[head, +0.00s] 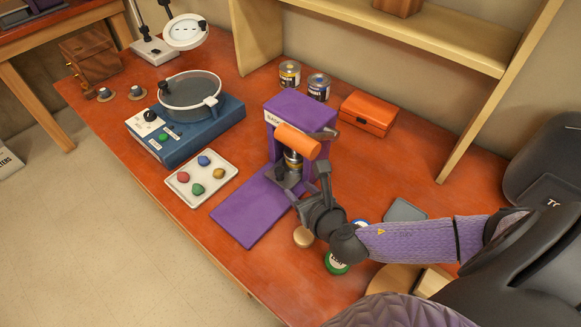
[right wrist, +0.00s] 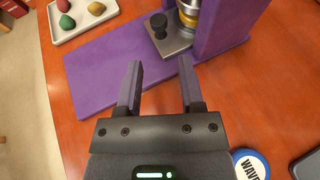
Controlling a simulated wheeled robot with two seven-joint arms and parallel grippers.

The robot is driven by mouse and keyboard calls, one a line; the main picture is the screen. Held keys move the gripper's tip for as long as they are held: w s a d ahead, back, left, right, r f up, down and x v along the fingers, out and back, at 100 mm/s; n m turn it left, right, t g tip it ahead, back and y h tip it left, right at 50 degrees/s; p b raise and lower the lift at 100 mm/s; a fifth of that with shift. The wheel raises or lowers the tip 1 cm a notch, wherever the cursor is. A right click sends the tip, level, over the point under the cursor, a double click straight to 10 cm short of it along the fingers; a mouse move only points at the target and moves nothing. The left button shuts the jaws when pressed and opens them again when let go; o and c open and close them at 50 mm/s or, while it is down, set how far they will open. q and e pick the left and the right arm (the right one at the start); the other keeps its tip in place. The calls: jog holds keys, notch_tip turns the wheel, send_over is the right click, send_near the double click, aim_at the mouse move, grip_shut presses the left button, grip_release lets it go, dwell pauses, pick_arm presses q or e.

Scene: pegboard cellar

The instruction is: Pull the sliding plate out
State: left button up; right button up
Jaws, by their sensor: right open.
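My right gripper (head: 310,190) is beside the press, over the base. In the right wrist view its two fingers (right wrist: 163,75) are open and empty, short of the plate and knob. My left gripper is out of view.
A white tray (head: 181,196) with several coloured stones lies left of the base, near a blue machine (head: 205,133). Two tins (head: 289,74) and an orange box (head: 368,114) stand behind. Round lids, including a blue one (right wrist: 250,165), lie near my right arm.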

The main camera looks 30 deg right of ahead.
aim_at(281, 173)
jog(key=b+x, duration=0.2)
jog(key=x, duration=0.5)
jog(key=shift+w+a+f, duration=0.15)
jog(key=shift+f, duration=0.1)
jog(key=shift+w+f, duration=0.1)
jog(key=shift+w, duration=0.45)
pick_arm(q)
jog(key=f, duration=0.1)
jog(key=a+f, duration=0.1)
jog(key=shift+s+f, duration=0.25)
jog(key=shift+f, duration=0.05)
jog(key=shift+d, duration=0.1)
pick_arm(e)
grip_shut()
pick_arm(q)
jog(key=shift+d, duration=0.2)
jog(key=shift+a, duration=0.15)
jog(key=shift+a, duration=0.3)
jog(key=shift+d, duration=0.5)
